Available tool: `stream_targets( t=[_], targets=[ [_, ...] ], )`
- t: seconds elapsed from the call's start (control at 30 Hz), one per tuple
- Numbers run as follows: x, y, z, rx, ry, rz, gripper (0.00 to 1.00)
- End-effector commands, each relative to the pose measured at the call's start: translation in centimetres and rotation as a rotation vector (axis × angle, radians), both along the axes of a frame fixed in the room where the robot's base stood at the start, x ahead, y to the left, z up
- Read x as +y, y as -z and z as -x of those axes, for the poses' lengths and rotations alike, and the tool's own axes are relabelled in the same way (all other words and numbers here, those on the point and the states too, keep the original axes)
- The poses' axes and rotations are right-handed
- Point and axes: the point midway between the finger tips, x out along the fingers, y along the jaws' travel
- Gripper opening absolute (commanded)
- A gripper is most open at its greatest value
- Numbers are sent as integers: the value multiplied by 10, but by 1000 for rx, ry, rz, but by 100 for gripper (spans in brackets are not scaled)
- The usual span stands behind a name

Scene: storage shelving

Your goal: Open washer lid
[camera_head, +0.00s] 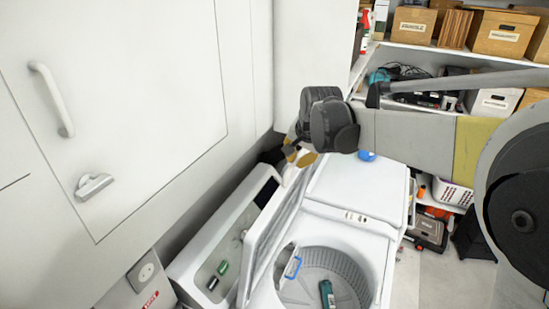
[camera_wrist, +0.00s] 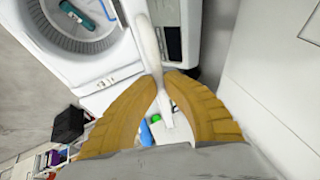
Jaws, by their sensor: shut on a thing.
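The white top-loading washer (camera_head: 345,225) stands in the lower middle of the head view, with its round drum (camera_head: 340,270) exposed. Its lid (camera_head: 268,235) is raised steeply at the left of the opening and shows nearly edge-on; it also shows in the wrist view (camera_wrist: 147,40). My gripper (camera_head: 297,160) is at the lid's far upper corner. In the wrist view its two yellow fingers (camera_wrist: 165,82) close on the lid's white edge. My wrist partly hides the contact in the head view.
A teal bottle-like item (camera_head: 327,294) and a blue-handled item (camera_head: 292,268) lie in the drum. A control panel (camera_head: 215,250) with small containers stands left of the lid, beside a white cabinet wall (camera_head: 120,110). Shelves with boxes (camera_head: 500,33) and a white basket (camera_head: 453,193) are at right.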

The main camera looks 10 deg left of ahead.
Motion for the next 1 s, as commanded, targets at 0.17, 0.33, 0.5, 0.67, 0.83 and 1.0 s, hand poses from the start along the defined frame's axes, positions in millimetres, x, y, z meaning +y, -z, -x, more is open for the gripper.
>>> stream_targets(
  t=[0.17,0.33,0.5,0.67,0.83,1.0],
  targets=[
    [-41,11,12,-8,3,-22,0],
    [-55,14,18,-8,0,-22,0],
    [-55,14,18,-7,-2,-22,0],
    [-55,14,18,-7,-1,-21,18],
    [-55,13,18,-8,-1,-21,35],
    [-55,12,17,-8,0,-21,35]
  ],
)
